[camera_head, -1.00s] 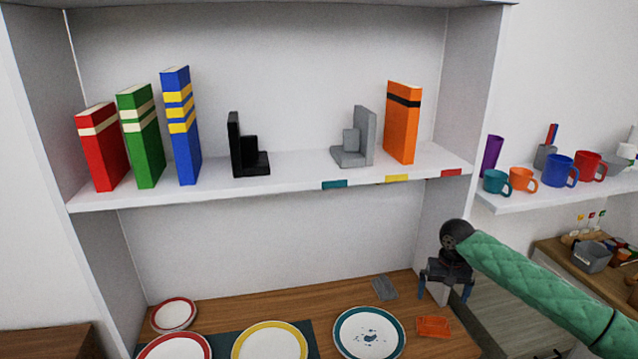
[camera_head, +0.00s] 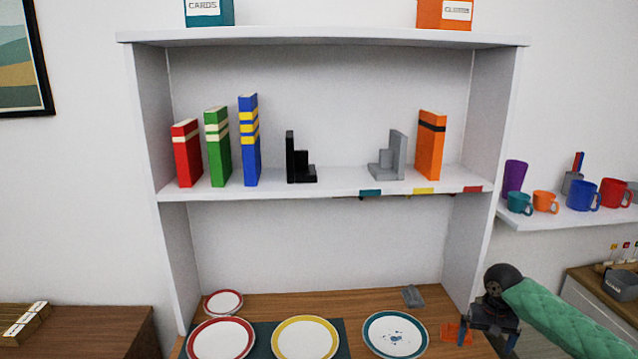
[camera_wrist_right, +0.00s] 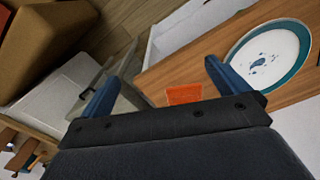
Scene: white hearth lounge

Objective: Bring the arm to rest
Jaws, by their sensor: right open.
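My right gripper (camera_head: 489,339) is at the lower right in the head view, at the right end of the wooden counter, with its green-sleeved arm coming in from the right. In the right wrist view its two blue fingers (camera_wrist_right: 160,85) are spread apart with nothing between them that it holds. An orange item (camera_head: 456,333) lies on the counter just left of the gripper, partly hidden by it; it also shows beyond the fingers in the right wrist view (camera_wrist_right: 184,94). My left gripper is not in view.
The white shelf (camera_head: 340,183) holds red, green, blue and orange books and two bookends. Plates, including a teal-rimmed one (camera_head: 395,316), stand on the wooden counter (camera_head: 375,300). Mugs stand on a side shelf (camera_head: 560,217) above my right arm. A grey item (camera_head: 413,297) lies near the counter's back.

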